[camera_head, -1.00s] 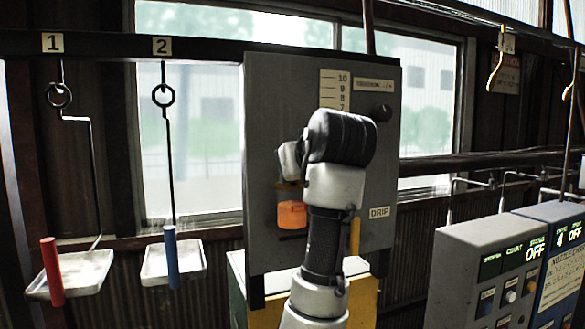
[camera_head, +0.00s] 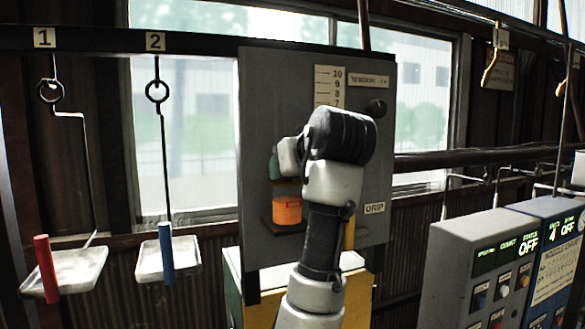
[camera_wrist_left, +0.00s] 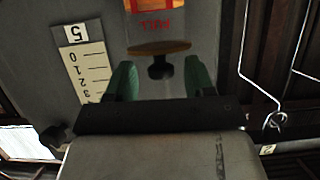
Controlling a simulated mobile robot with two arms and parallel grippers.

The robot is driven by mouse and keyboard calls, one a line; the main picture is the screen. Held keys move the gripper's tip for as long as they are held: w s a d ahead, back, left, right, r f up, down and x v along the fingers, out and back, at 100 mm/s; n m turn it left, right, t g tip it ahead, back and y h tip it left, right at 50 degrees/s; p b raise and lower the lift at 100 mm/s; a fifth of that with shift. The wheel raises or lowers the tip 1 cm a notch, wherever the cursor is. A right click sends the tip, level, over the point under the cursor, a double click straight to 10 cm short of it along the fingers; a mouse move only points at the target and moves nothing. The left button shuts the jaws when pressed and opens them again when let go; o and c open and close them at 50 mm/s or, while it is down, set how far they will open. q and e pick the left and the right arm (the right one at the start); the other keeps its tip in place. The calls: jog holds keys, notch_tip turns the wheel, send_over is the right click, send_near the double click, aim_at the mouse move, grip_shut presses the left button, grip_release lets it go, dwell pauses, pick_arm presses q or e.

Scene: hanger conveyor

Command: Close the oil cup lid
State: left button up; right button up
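An orange cup-like part (camera_head: 287,210) sits low on the front of the grey panel (camera_head: 262,120) in the head view. My left arm crosses in front of the panel, and one green finger of my left gripper (camera_head: 274,166) shows just above the orange part. In the left wrist view my left gripper (camera_wrist_left: 160,64) is open, with its two green fingers spread. A small black knob (camera_wrist_left: 160,68) under a flat tan disc (camera_wrist_left: 160,47) appears between the fingertips, with no contact visible. I cannot tell the lid's position for sure. My right gripper is not in view.
Two hanging trays, one with a red handle (camera_head: 45,268) and one with a blue handle (camera_head: 166,250), hang left of the panel. Grey and blue control boxes (camera_head: 458,262) stand at the right. A hook (camera_wrist_left: 277,120) hangs at the right in the wrist view.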

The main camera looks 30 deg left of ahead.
pick_arm(q)
jog(key=b+v, duration=0.4)
jog(key=v, duration=0.7)
jog(key=shift+b, duration=0.35)
jog(key=shift+f, duration=0.1)
